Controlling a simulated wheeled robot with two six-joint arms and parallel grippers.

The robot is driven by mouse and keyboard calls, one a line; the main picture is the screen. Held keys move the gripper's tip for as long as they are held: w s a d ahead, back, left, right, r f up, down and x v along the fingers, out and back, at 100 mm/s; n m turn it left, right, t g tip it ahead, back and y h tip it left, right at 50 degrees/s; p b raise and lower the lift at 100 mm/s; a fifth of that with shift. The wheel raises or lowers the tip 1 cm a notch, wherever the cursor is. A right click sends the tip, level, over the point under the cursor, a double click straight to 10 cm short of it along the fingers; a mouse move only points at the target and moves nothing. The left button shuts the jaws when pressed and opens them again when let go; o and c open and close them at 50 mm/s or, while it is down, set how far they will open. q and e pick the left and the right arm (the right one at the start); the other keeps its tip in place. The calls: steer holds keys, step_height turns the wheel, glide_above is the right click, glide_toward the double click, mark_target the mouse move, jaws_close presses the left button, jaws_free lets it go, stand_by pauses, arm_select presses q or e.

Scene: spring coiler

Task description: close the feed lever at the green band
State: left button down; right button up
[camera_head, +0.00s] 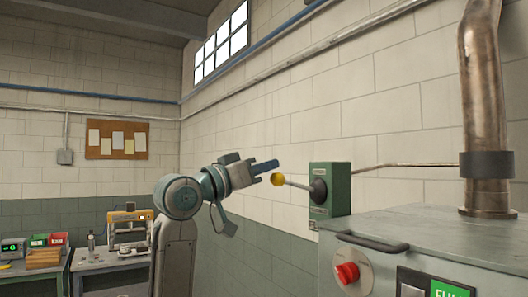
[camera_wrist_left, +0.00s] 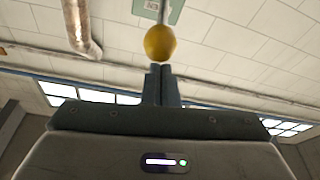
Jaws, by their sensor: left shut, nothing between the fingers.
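The feed lever is a thin rod with a yellow ball knob (camera_head: 277,179), pointing left from a black boot on a dark green box (camera_head: 341,190) on the wall. My left gripper (camera_head: 275,165) is shut and empty, its blue fingers just above and left of the knob. In the left wrist view the knob (camera_wrist_left: 160,43) is straight off the tips of the closed fingers (camera_wrist_left: 161,68); I cannot tell whether they touch. The green box (camera_wrist_left: 162,10) shows only in part there. I cannot make out a separate green band. My right gripper is out of view.
A grey machine cabinet (camera_head: 420,240) with a black handle (camera_head: 372,242), a red knob (camera_head: 347,272) and a metal pipe (camera_head: 484,110) stands at right. Workbenches with small equipment (camera_head: 130,230) stand at far left.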

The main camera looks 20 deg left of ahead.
arm_select(q)
steer(key=shift+s+d, duration=0.1)
steer(key=shift+d, duration=0.15)
steer(key=shift+a+f, duration=0.1)
steer(key=shift+f, duration=0.05)
step_height(320, 180, down, 11)
steer(key=n+t+h+b, duration=0.1)
steer(key=t+h+b, duration=0.2)
steer(key=b, duration=1.5)
steer(key=t, duration=0.3)
steer(key=shift+r, duration=0.2)
steer(key=shift+s+a+b, duration=0.1)
steer(key=shift+b, duration=0.2)
